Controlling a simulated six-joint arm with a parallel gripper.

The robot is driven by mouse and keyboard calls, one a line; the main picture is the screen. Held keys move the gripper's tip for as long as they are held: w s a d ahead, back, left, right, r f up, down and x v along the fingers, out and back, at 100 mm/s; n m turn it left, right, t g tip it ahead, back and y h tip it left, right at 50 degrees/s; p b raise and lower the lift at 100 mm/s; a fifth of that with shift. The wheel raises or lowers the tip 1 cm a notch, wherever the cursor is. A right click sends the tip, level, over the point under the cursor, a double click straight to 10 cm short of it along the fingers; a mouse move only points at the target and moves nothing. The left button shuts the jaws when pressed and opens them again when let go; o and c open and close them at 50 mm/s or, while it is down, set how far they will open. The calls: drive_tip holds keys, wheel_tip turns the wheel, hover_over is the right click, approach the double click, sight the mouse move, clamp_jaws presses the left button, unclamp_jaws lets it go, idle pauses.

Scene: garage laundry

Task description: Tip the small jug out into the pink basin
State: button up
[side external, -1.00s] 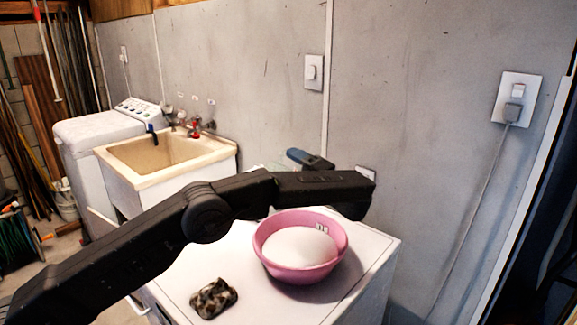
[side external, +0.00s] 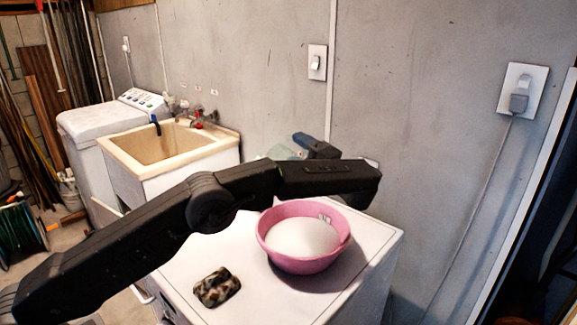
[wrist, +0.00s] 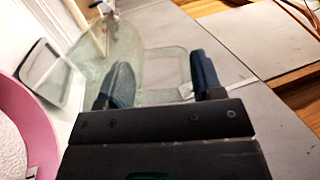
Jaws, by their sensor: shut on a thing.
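The small jug is clear greenish glass. In the wrist view the jug (wrist: 128,40) lies beyond and between the fingers of my gripper (wrist: 160,65), which are shut on it. In the side view only a pale part of the jug (side external: 282,153) shows behind my arm, beside my gripper (side external: 303,142). Its tilt and contents are hard to tell. The pink basin (side external: 268,252) stands upright on the white appliance top, in front of my arm, with a white rounded mass inside. Its pink rim (wrist: 38,135) also shows at the left of the wrist view, apart from the jug.
A dark mottled lump (side external: 217,287) lies on the white appliance top (side external: 205,255), left of the basin. A utility sink (side external: 185,170) and a washing machine (side external: 95,122) stand behind at the left. The grey wall (side external: 425,110) is close behind the gripper.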

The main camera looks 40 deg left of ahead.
drive_tip(key=shift+r, duration=2.25)
drive_tip(key=h, duration=0.3)
drive_tip(key=shift+r+h, duration=0.3)
drive_tip(key=shift+r, duration=0.1)
drive_tip(key=h, duration=0.3)
drive_tip(key=shift+r, duration=0.15)
